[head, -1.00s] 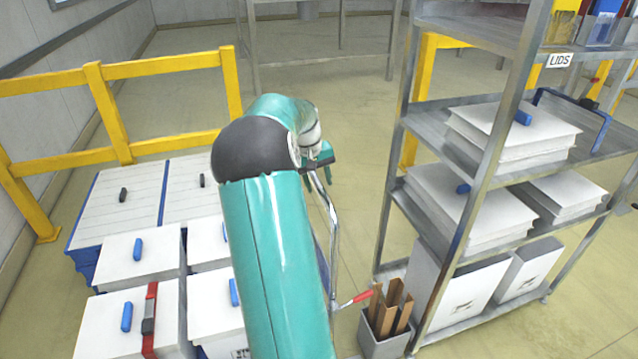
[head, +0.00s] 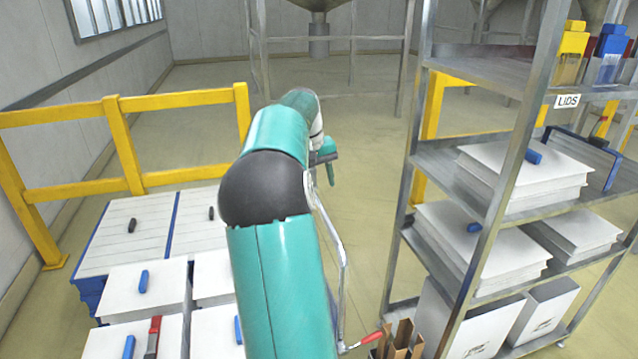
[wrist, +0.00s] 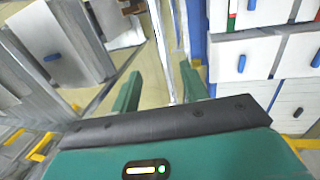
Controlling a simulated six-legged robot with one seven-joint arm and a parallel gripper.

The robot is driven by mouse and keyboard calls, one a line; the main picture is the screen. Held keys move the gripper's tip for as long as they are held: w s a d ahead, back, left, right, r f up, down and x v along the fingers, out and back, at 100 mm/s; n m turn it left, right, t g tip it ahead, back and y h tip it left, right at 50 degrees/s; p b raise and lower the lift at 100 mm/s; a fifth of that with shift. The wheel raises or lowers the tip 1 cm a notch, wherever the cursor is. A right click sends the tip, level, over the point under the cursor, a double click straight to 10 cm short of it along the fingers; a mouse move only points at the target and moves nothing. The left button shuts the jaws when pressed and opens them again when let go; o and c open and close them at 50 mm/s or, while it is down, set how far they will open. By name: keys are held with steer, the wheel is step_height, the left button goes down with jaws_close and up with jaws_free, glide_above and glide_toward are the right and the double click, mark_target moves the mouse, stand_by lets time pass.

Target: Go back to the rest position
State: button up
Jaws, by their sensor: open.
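My gripper (wrist: 160,92) shows in the wrist view with its two green fingers spread apart and nothing between them. In the head view my gripper (head: 328,168) is partly hidden behind my own arm, which rises through the middle of the picture. It hangs in the air over the aisle between the white boxes on the left and the metal shelf on the right. It appears to touch nothing.
A metal shelf rack (head: 470,68) with stacked white lids (head: 520,180) stands close on the right. White boxes with blue handles (head: 145,290) sit at lower left, before a yellow guard rail (head: 120,145). A bin of brown strips (head: 400,342) stands by the rack. Open floor lies beyond.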

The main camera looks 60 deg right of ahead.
stand_by(0.3)
steer(key=w+a+r+n+t, duration=0.1)
steer(key=w+a+r, duration=0.1)
steer(key=a, duration=0.8)
steer(key=w+a+r+n+t, duration=0.1)
steer(key=w+a+n+t, duration=0.1)
steer(key=a, duration=0.8)
steer(key=w+a+r+n+t, duration=0.1)
steer(key=w+a+r, duration=0.15)
steer(key=a, duration=0.65)
steer(key=s+a+f+n+t, duration=0.1)
steer(key=s+a+f, duration=0.1)
steer(key=a, duration=0.6)
steer(key=s+a+f+n+t+y, duration=0.1)
steer(key=s+a, duration=0.3)
steer(key=a, duration=0.4)
steer(key=s+a+f+n+t, duration=0.1)
steer(key=s+a+f+n, duration=0.2)
steer(key=a, duration=0.5)
steer(key=shift+s+a+f+y, duration=0.15)
steer(key=shift+s+a+y, duration=0.15)
steer(key=shift+s, duration=0.25)
steer(key=shift+c, duration=0.8)
